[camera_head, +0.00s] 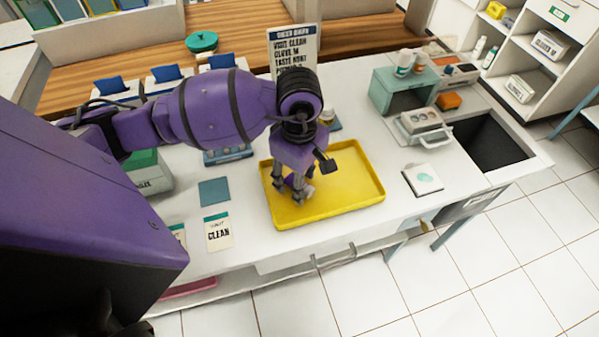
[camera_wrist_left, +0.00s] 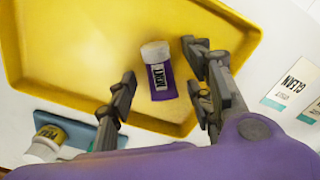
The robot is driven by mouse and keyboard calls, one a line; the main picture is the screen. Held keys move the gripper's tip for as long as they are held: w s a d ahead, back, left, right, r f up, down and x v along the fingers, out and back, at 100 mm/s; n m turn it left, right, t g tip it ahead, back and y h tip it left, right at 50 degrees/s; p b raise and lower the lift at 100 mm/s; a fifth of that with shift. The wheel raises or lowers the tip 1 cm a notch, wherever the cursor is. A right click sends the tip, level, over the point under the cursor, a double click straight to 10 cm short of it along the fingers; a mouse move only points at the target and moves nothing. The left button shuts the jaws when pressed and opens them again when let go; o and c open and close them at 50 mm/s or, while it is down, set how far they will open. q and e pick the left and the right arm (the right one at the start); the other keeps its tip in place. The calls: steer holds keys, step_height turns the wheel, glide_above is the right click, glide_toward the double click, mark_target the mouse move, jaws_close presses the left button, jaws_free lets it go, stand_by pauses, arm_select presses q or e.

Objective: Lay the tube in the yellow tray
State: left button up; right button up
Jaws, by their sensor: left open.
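The yellow tray (camera_head: 350,180) lies on the white counter, and its floor and rim (camera_wrist_left: 100,17) fill much of the left wrist view. A small purple tube (camera_wrist_left: 161,82) with a white cap and a dark label lies in the tray, between the fingers of my left gripper (camera_wrist_left: 165,92). The fingers stand apart, with a visible gap on each side of the tube. In the head view, my left gripper (camera_head: 298,190) reaches down into the left part of the tray and hides most of the tube. My right gripper is out of view.
A white jar with a yellow label (camera_wrist_left: 47,140) stands on a teal mat outside the tray. A "CLEAN" card (camera_head: 219,232) and a blue square (camera_head: 214,192) lie left of the tray. A white pad (camera_head: 423,179) lies to its right. A sign (camera_head: 292,48) stands behind.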

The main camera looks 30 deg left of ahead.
arm_select(q)
step_height(320, 180, up, 12)
stand_by(0.4)
stand_by(0.6)
